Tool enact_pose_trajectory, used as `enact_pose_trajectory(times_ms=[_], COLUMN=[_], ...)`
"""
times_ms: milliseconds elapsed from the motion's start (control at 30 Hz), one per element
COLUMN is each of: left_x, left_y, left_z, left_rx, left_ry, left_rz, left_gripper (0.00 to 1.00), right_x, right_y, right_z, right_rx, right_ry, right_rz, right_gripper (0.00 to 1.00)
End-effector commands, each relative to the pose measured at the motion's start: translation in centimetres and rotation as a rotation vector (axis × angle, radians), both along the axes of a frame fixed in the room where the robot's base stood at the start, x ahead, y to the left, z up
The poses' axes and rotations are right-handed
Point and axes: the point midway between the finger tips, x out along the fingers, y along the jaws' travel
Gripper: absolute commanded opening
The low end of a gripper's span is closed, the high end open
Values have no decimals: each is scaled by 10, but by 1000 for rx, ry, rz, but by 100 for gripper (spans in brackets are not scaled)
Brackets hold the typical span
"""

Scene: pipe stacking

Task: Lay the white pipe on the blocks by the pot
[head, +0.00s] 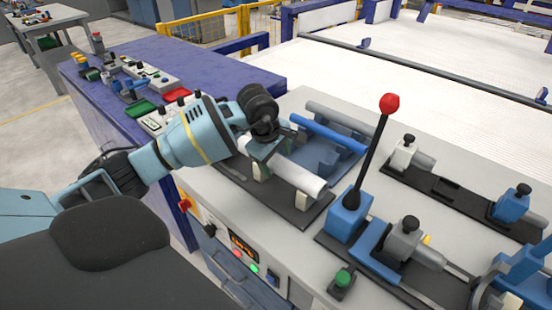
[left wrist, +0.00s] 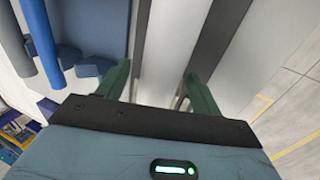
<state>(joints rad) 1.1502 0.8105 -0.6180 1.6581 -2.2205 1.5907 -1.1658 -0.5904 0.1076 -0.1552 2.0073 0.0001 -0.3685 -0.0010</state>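The white pipe (head: 298,178) lies level along a dark base plate (head: 235,173), on cream blocks (head: 302,201). My left gripper (head: 262,148) is over the pipe's far-left part and hides some of it. In the left wrist view, the pipe (left wrist: 170,45) runs between the two green fingers of my left gripper (left wrist: 158,85). A dark gap shows between the left finger and the pipe, so the gripper looks open around it. I cannot make out a pot for certain. My right gripper is not in view.
A blue pipe (head: 328,134) and a grey pipe (head: 342,118) lie behind the white pipe, by blue supports. A lever with a red knob (head: 389,103) stands to the right. Clamp fixtures (head: 408,240) and a green button (head: 342,280) are on the right bench.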

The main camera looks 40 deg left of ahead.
Motion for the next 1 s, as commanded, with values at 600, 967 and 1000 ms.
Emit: enact_pose_trajectory(times_ms=[600,967,1000], left_x=[-10,-23,-23], left_y=[2,2,2], left_z=[37,73,74], left_rx=[2,0,0], left_ry=[-3,0,0], left_rz=[0,0,0], left_gripper=[70,70,70], right_x=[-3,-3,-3], right_y=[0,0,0], right_z=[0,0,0], right_rx=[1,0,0], right_ry=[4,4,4], right_rz=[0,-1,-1], right_gripper=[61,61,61])
